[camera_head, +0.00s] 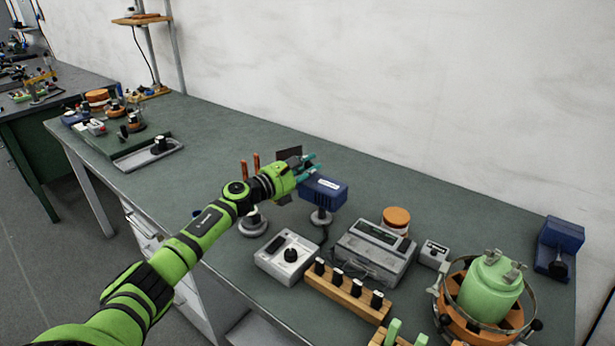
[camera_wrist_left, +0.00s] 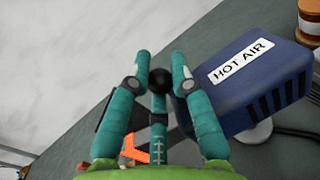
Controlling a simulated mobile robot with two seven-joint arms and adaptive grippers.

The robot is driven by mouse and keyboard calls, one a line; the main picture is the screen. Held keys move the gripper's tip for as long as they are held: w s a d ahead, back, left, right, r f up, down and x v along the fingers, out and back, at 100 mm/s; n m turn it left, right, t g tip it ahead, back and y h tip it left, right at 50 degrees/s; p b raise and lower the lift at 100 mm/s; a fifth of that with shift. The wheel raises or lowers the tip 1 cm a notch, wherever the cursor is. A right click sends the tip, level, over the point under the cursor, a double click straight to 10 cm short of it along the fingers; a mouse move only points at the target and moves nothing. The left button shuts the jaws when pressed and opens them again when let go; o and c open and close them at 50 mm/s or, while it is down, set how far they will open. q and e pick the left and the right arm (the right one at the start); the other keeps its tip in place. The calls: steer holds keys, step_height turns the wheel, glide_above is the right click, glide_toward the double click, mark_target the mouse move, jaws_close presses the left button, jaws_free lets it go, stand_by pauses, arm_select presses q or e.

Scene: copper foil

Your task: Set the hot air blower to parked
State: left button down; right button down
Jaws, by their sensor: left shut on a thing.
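The hot air blower (camera_head: 323,190) is a blue box on a round grey stand in the middle of the bench. It also shows in the left wrist view, with its "HOT AIR" label (camera_wrist_left: 241,62) facing up. My left gripper (camera_head: 309,168) is just beside and behind the blower, its teal fingers shut on a black ball knob (camera_wrist_left: 160,80). The wrist view shows the knob between the fingertips, left of the blue housing. How the knob joins the blower is hidden by the fingers. My right gripper is in neither view.
A white box with a black dial (camera_head: 290,257), a grey instrument (camera_head: 374,252) and a wooden rack of black-topped pieces (camera_head: 345,291) stand in front of the blower. A green jar (camera_head: 490,287) and a blue box (camera_head: 558,246) are at right.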

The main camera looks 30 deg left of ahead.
arm_select(q)
steer(key=shift+f, duration=0.2)
stand_by(0.3)
steer(key=c, duration=1.1)
jaws_free()
steer(key=shift+r, duration=0.1)
steer(key=v, duration=1.2)
steer(key=shift+a, duration=0.1)
